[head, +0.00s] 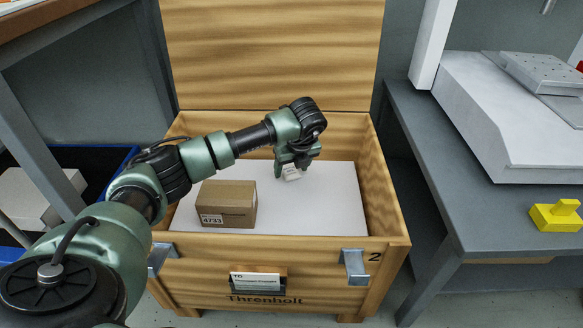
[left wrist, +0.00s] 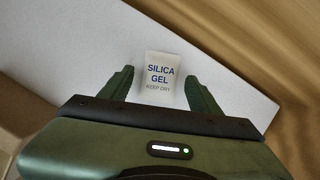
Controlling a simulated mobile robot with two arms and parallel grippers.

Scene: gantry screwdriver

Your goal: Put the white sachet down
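The white sachet (left wrist: 159,76), printed "SILICA GEL KEEP DRY", shows in the left wrist view between the two fingers of my left gripper (left wrist: 160,85). Narrow gaps show between the sachet and the fingers, so the gripper looks open around it. In the head view my left gripper (head: 294,162) is low inside the wooden crate, and the sachet (head: 291,174) shows just under it, at the white surface (head: 320,208). The sachet seems to lie on that surface, though contact is hard to see. My right gripper is not in view.
The wooden crate (head: 390,215) has its lid (head: 270,50) raised. A brown cardboard box (head: 228,203) marked 4733 sits left of the gripper. White surface is free to the right. A grey bench (head: 440,160) with a yellow block (head: 556,216) stands at right.

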